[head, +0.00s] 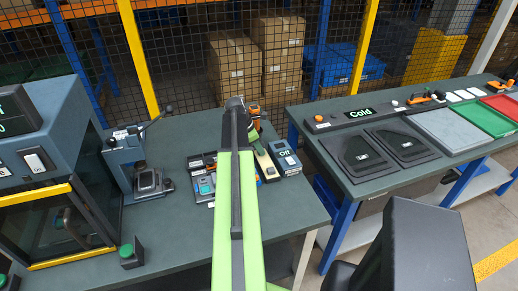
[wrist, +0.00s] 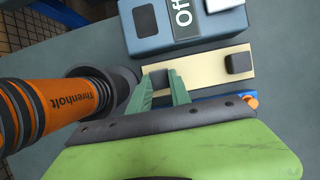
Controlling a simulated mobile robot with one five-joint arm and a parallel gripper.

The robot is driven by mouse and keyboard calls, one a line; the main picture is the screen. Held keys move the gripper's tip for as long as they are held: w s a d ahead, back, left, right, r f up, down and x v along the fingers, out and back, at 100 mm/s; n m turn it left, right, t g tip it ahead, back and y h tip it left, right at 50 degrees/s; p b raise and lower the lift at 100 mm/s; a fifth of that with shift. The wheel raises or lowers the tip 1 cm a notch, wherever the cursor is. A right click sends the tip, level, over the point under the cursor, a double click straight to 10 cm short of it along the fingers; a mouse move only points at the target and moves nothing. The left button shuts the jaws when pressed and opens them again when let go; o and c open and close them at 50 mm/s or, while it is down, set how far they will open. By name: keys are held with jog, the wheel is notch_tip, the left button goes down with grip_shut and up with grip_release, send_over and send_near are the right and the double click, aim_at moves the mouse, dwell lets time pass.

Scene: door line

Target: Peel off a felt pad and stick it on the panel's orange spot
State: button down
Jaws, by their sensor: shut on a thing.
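A cream backing strip (wrist: 211,70) lies on the bench in the wrist view, and part of it shows in the head view (head: 265,165). A dark square felt pad (wrist: 235,63) sits near the strip's right end. My gripper (wrist: 161,79) is shut on a second dark felt pad (wrist: 159,77) at the strip's left end. I cannot tell whether that pad still touches the strip. In the head view, my arm hides the gripper's fingers. Two dark panels (head: 356,154) (head: 405,147) lie on the right-hand bench; I cannot make out an orange spot on either.
A blue-grey box reading "Off" (wrist: 184,30) stands just beyond the strip. An orange-and-black tool marked "Threnholt" (wrist: 58,108) is close on the left. A press (head: 126,165) and a cabinet (head: 45,170) stand farther left. A gap separates the two benches.

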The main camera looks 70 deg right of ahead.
jog(key=shift+r, duration=0.25)
dwell(0.7)
notch_tip(320, 180, up, 6)
jog(key=p, duration=0.6)
